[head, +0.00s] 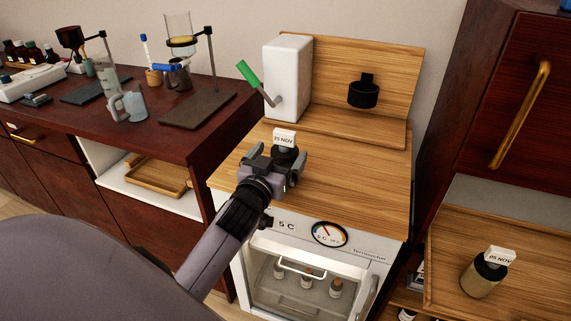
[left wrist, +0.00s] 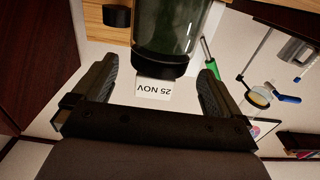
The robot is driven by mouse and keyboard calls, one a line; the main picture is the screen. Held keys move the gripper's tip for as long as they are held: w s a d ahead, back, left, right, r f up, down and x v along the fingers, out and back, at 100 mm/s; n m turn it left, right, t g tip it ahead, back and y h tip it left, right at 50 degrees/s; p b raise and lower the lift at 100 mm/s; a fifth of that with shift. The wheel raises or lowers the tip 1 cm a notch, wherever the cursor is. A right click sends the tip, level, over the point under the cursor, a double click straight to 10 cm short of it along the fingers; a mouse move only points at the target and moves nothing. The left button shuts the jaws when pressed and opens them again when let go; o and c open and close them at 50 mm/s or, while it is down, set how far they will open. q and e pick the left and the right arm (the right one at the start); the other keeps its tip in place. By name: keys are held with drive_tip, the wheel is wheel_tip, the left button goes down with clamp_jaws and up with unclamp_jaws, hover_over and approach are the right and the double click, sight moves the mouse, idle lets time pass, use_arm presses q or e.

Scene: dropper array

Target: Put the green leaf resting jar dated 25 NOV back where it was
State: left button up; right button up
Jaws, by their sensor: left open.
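The jar dated 25 NOV shows its white tag and dark lid (head: 285,153) in the head view, over the wooden top of the white cabinet; my gripper hides its body. In the left wrist view its green glass body (left wrist: 170,28) appears inverted, with the 25 NOV tag readable upside down. My left gripper (head: 277,160) is open, its fingers on either side of the jar's lid end. In the left wrist view the fingers (left wrist: 160,75) stand apart with visible gaps beside the lid. My right gripper is out of view.
A white box with a green-handled lever (head: 288,75) and a black ring holder (head: 363,93) stand behind. Below, the glass-fronted cooler (head: 318,275) holds several small bottles. A jar tagged 05 NOV (head: 483,275) sits on a wooden tray (head: 535,245) at right. The wooden top (head: 365,180) is clear right of my gripper.

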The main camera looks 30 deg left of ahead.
use_arm(q)
drive_tip(key=x, duration=0.4)
drive_tip(key=shift+d+r+p, duration=0.15)
drive_tip(key=shift+r+p, duration=0.1)
drive_tip(key=shift+p, duration=0.15)
drive_tip(key=shift+w, duration=0.6)
clamp_jaws()
wheel_tip(320, 180, up, 20)
drive_tip(key=p, duration=0.2)
drive_tip(key=s+d+f+m+h, duration=0.1)
drive_tip(key=s+d+f+h, duration=0.1)
drive_tip(key=s+d+f, duration=0.4)
drive_tip(key=s+d+f+m+h, duration=0.1)
drive_tip(key=s+d+f+h, duration=0.1)
drive_tip(key=s+d+f, duration=0.5)
wheel_tip(320, 180, down, 5)
drive_tip(key=shift+s+f+m+t, duration=0.3)
drive_tip(key=shift+s+m, duration=0.1)
drive_tip(key=shift+s, duration=0.8)
